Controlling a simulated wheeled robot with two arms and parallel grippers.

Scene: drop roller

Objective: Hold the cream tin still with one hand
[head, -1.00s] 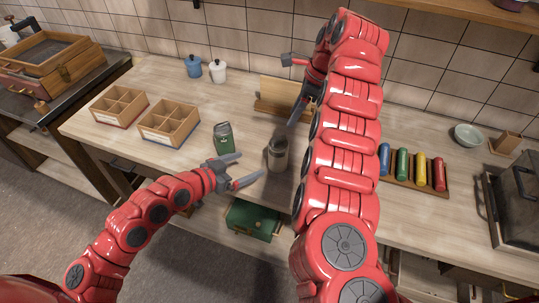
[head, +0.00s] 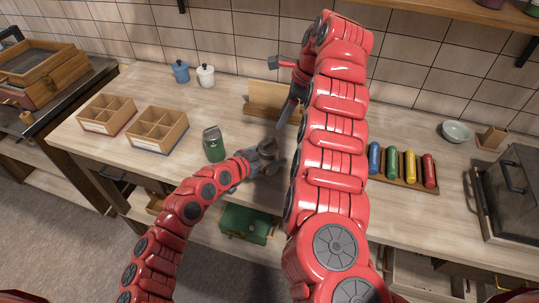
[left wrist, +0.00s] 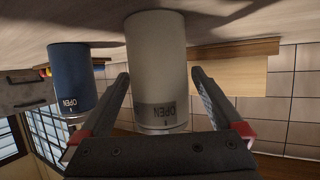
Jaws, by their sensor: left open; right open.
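The cream tin (head: 268,148) stands on the counter, partly hidden by my left gripper (head: 264,160). In the left wrist view the cream tin (left wrist: 157,60) appears upside down, with a grey band marked OPEN. My open left gripper (left wrist: 158,75) has one finger on each side of it, with narrow gaps; I see no clear grip. My right gripper (head: 285,118) is open, hanging behind the cream tin by the wooden board; its fingers overlap in this view.
A green tin (head: 213,144) stands left of the cream tin. A blue tin (left wrist: 72,78) shows beside it in the left wrist view. Two divided boxes (head: 158,128) lie left, a rack of coloured rollers (head: 402,165) right. A wooden board (head: 262,98) stands behind.

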